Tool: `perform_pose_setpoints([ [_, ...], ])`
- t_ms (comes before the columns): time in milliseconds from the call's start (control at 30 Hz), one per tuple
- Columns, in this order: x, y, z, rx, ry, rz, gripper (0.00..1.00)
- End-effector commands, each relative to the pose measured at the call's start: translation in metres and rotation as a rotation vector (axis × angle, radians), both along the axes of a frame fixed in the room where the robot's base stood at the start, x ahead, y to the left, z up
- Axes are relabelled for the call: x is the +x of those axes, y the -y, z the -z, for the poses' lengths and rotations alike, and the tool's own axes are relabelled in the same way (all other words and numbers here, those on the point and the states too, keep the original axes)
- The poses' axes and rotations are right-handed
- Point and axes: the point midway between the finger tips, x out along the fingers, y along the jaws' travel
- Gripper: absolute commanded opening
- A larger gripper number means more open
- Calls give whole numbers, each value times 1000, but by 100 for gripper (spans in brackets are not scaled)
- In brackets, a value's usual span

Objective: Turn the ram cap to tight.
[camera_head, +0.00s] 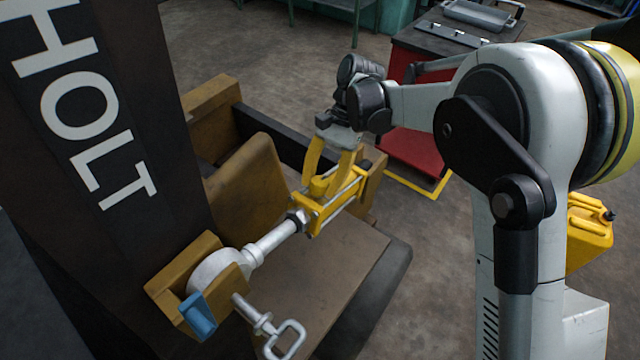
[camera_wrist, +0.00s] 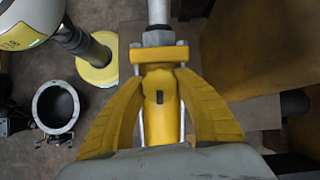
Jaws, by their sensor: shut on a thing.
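The yellow ram (camera_head: 332,202) lies slanted above the brown plate, with a bright rod (camera_head: 272,240) running down to a bracket. A grey collar sits where the rod leaves the ram, and this collar (camera_wrist: 158,38) shows at the top of the wrist view.
A brown bracket (camera_head: 163,292) with a blue piece (camera_head: 198,316) holds the rod's lower end. A metal pin with a loop handle (camera_head: 288,338) sticks out nearby. Brown fork parts (camera_head: 243,180) stand left of my gripper. A red cabinet (camera_head: 415,146) stands behind my arm.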

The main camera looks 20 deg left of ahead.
Motion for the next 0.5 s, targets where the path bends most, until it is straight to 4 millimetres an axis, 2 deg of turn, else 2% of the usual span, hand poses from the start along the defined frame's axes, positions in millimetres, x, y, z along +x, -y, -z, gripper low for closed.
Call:
perform_pose_setpoints([
  [267,0,0,0,-1,0,0,6],
  [300,0,0,0,-1,0,0,45],
  [333,0,0,0,-1,0,0,54],
  [367,0,0,0,-1,0,0,61],
  [500,0,0,0,-1,0,-1,61],
])
